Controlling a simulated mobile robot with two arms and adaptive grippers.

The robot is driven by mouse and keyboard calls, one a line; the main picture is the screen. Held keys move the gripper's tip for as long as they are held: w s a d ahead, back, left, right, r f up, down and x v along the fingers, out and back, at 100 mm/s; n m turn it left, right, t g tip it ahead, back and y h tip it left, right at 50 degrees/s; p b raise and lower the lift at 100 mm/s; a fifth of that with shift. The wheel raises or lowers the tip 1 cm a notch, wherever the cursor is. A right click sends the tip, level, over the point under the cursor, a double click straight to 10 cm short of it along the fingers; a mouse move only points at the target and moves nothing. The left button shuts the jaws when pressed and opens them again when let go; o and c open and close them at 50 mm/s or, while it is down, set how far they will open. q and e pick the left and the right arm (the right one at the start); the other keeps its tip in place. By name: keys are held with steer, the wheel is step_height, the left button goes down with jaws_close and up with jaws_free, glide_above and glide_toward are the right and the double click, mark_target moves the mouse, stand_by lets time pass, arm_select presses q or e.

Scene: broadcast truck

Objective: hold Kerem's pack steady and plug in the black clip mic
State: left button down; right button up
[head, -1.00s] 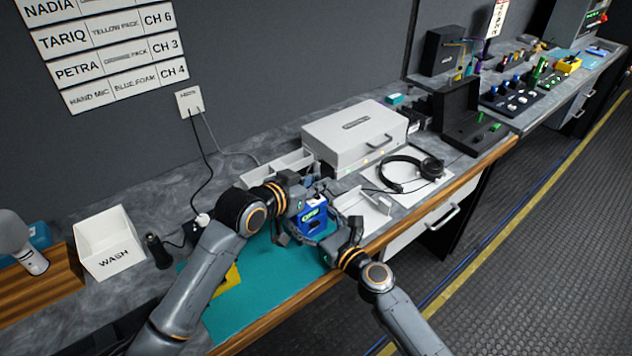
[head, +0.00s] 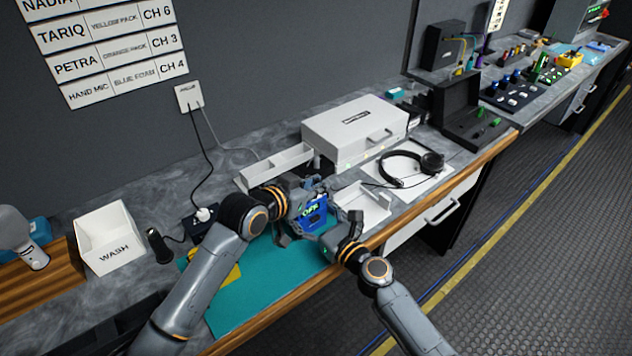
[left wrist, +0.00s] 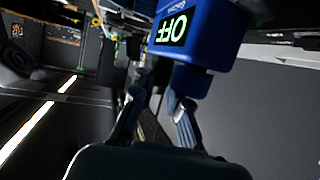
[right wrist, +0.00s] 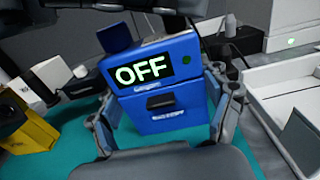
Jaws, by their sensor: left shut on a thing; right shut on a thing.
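My right gripper (right wrist: 166,105) is shut on the pack from the front, one finger along each side. My left gripper (left wrist: 153,95) is at the pack's upper left, shut on a small dark thing, seemingly the black clip mic's plug. Fingers and shadow hide most of it, and I cannot tell whether it touches the socket.
The teal mat (head: 262,292) has free room in front. A yellow thing (head: 228,279) lies at its left. A white tray (head: 362,205) is close on the right, with headphones (head: 412,166) beyond. A grey case (head: 352,128) stands behind. The WASH bin (head: 108,240) is left.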

arm_select(q)
steer(key=c, duration=1.3)
jaws_free()
steer(key=shift+f, duration=0.1)
steer(key=shift+o, duration=0.2)
steer(key=shift+s, duration=0.1)
steer(key=v, duration=1.2)
arm_select(e)
steer(key=o, duration=1.3)
